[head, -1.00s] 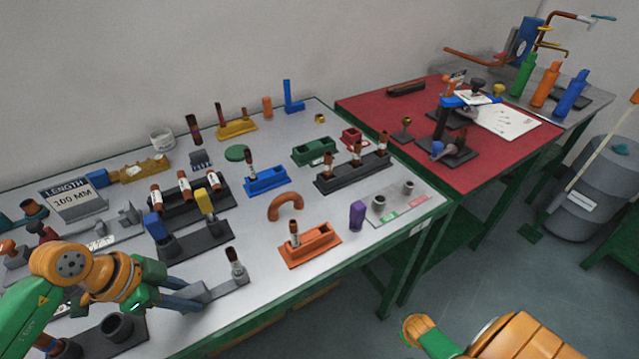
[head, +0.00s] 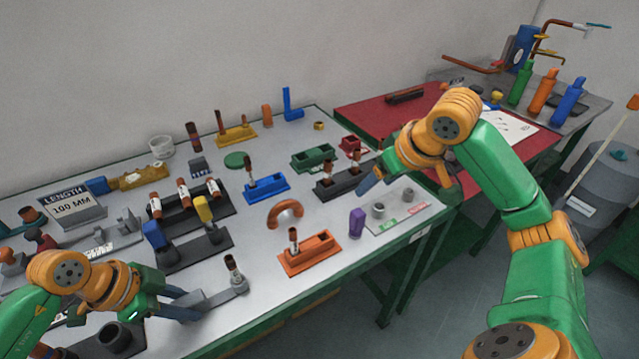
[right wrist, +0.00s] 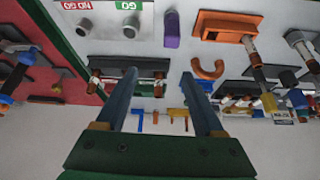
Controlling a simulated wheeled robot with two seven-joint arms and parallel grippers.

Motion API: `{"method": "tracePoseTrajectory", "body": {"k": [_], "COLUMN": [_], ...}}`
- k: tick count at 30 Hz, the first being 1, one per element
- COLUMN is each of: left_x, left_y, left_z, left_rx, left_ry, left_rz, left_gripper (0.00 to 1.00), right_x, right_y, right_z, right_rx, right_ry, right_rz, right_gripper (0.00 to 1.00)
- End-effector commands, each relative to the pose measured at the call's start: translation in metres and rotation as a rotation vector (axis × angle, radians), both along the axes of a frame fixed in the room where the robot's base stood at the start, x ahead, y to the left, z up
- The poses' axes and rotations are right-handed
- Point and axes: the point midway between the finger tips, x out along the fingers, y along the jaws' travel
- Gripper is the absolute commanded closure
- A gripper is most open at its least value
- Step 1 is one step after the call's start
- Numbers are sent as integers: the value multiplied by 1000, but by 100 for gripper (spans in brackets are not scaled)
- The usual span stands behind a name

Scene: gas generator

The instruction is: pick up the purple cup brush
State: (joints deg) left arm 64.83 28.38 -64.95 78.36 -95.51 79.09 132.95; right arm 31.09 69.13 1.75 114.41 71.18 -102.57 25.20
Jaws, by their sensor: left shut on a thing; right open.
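The purple cup brush (head: 357,222) stands upright near the table's front edge, between the orange holder and the gauge plate. It also shows at the top of the right wrist view (right wrist: 171,28). My right gripper (head: 368,186) is above the table, beyond the purple brush and near the dark pipe rack. Its open, empty fingers show in the right wrist view (right wrist: 158,85), with the brush beyond them. My left gripper (head: 198,304) is low at the table's front left, shut on a grey holder (head: 222,297) with a brown-topped piece upright at its end.
The orange holder (head: 310,256) with an upright pipe stands left of the brush. The gauge plate (head: 410,217) with grey posts lies to its right. A copper bend (head: 286,212) and a blue holder (head: 266,189) are farther back. A red table (head: 365,115) adjoins on the right.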

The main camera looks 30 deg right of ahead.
Motion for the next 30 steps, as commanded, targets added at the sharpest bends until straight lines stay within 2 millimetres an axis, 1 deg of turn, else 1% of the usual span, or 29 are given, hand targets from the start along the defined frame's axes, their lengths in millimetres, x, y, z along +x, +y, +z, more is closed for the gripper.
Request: {"method": "tracePoseTrajectory", "body": {"k": [1, 2, 3, 5, 6, 9, 14, 18, 21, 24, 29, 30], "left_x": [0, 0, 0, 0, 0, 0, 0, 0, 0, 0, 0, 0], "left_y": [0, 0, 0, 0, 0, 0, 0, 0, 0, 0, 0, 0], "left_z": [0, 0, 0, 0, 0, 0, 0, 0, 0, 0, 0, 0], "left_rx": [0, 0, 0, 0, 0, 0, 0, 0, 0, 0, 0, 0], "left_ry": [0, 0, 0, 0, 0, 0, 0, 0, 0, 0, 0, 0], "left_rz": [0, 0, 0, 0, 0, 0, 0, 0, 0, 0, 0, 0], "left_gripper": [100, 100, 100, 100, 100, 100, 100, 100, 100, 100, 100, 100], "right_x": [-11, -17, -21, -21, -18, -9, 2, 17, 23, 26, 26, 26], "right_y": [9, 14, 17, 20, 21, 21, 20, 19, 18, 18, 18, 18], "right_z": [-3, -5, -10, -23, -32, -54, -73, -97, -112, -117, -117, -117], "right_rx": [-5, -5, -4, -2, 0, 1, 1, 3, 1, -1, -2, -2], "right_ry": [46, 72, 97, 117, 122, 120, 114, 115, 113, 112, 111, 111], "right_rz": [27, 37, 48, 55, 56, 56, 53, 54, 53, 55, 54, 54], "right_gripper": [30, 30, 30, 30, 30, 30, 30, 30, 30, 30, 30, 41]}}
